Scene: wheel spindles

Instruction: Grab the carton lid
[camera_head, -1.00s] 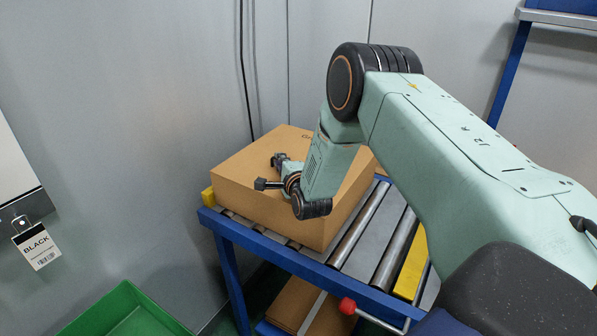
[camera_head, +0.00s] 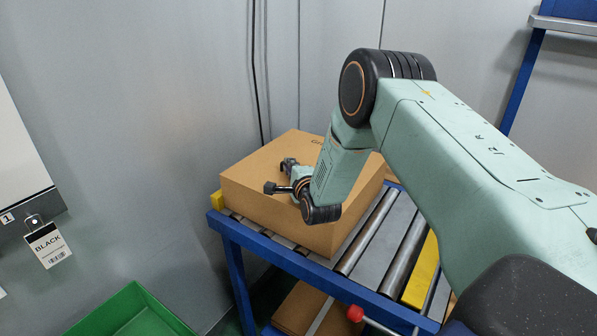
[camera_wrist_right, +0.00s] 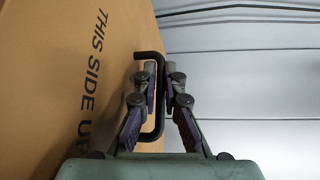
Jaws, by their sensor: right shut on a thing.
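The brown cardboard carton (camera_head: 275,220) sits on the roller table, and its flat top is the lid (camera_head: 262,165). In the right wrist view the lid (camera_wrist_right: 45,70) fills the left side, printed "THIS SIDE UP". A black bar handle (camera_wrist_right: 154,137) stands out at the lid's edge. My right gripper (camera_head: 280,175) is low over the lid's near side in the head view. In the wrist view my right gripper (camera_wrist_right: 161,76) has its two fingers closed around the handle. The seam between lid and carton is not clear. My left gripper is not in view.
The roller table has a blue frame (camera_head: 285,257), bare rollers (camera_head: 367,230) on the right and a yellow strip (camera_head: 421,273). Flat cardboard (camera_head: 301,310) lies below. A green bin (camera_head: 130,312) stands at lower left. Grey walls close in behind the carton.

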